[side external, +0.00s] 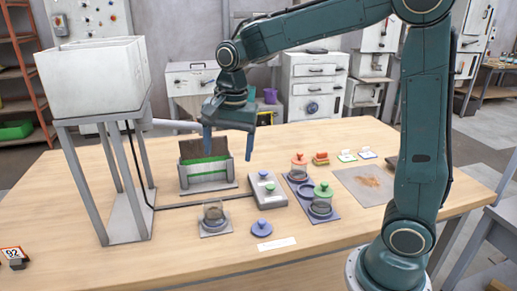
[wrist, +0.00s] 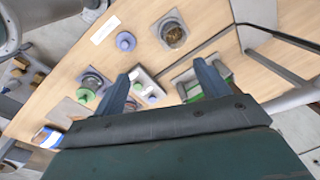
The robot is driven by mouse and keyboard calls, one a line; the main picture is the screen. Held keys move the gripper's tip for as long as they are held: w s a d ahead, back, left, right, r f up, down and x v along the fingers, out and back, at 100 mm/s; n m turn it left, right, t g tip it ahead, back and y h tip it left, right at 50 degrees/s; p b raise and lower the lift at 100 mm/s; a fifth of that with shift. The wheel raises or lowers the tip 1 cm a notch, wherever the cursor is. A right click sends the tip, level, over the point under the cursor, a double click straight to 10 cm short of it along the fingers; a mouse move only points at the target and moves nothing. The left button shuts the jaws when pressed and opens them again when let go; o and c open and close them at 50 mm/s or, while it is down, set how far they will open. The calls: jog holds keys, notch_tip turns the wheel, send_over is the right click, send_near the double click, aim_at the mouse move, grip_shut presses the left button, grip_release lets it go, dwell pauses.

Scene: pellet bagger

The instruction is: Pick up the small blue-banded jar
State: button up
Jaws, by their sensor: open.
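My gripper (side external: 228,148) is open and empty, pointing down above the table beside the bag holder; its two fingers also show in the wrist view (wrist: 167,70). An open jar with dark contents (side external: 213,215) stands on a grey pad, left of a loose blue lid (side external: 262,228). All jars are well apart from my gripper.
The bag holder (side external: 208,178) holds something green. A white hopper on legs (side external: 93,75) stands at left. A label strip (side external: 277,245) lies in front, with bare table around.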

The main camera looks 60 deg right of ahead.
jog(key=w+f+m+g, duration=0.1)
jog(key=w+f+m, duration=0.3)
jog(key=w+f, duration=0.2)
jog(key=shift+w+m, duration=0.25)
jog(key=shift+m, duration=0.05)
jog(key=shift+a, duration=0.1)
send_over(213, 205)
jog(key=s+a, duration=0.2)
notch_tip(213, 205, down, 9)
jog(key=shift+w+r, duration=0.2)
jog(key=shift+d+f, duration=0.1)
jog(key=shift+f, duration=2.5)
jog(key=c, duration=1.2)
jog(key=shift+c, duration=0.2)
